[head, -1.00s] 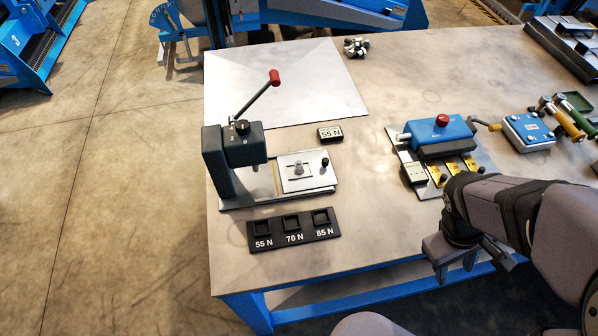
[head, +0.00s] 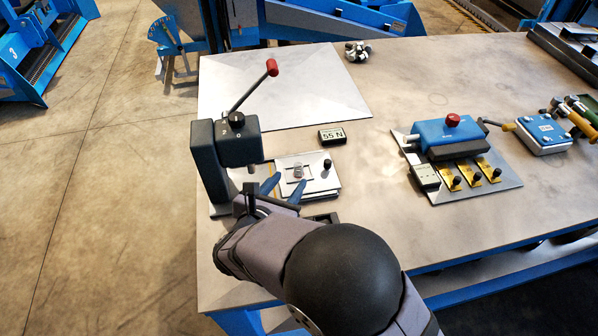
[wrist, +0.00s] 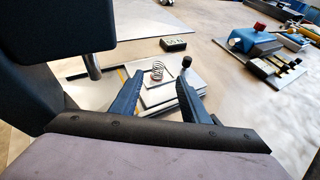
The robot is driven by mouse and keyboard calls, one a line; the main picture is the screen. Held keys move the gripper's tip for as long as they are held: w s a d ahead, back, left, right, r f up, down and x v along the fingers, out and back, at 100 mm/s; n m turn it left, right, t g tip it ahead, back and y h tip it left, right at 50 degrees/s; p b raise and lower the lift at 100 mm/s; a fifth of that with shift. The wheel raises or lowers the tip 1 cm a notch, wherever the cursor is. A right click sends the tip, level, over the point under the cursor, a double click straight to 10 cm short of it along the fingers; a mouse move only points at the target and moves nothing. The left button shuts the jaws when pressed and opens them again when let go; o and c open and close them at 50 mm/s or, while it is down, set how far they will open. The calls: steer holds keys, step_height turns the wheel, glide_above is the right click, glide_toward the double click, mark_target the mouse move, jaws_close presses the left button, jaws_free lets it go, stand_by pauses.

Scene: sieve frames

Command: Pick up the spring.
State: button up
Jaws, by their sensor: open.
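The spring (wrist: 157,71) is a small silvery coil that stands on the white sliding plate (head: 322,182) of the press. It shows in the head view (head: 298,171) as a small shiny piece in the middle of that plate. My gripper (head: 287,187) is open, with its two blue fingers pointing toward the spring from the near side. In the wrist view the spring lies ahead, between the fingers (wrist: 160,80), and nothing is held. The dark press (head: 232,145) with a red-knobbed lever stands just left of the spring.
A black knob (head: 327,164) stands on the plate right of the spring. A "55 N" display (head: 332,136) sits behind. My arm mostly hides the slotted black tray (head: 322,218). A blue device (head: 446,138) stands to the right. The bench between is clear.

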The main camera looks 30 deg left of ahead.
mark_target(297, 169)
steer(key=shift+p+x, duration=0.95)
steer(key=shift+x, duration=0.65)
steer(key=shift+p+x, duration=0.95)
steer(key=shift+x, duration=1.15)
steer(key=shift+a, duration=0.2)
jaws_close()
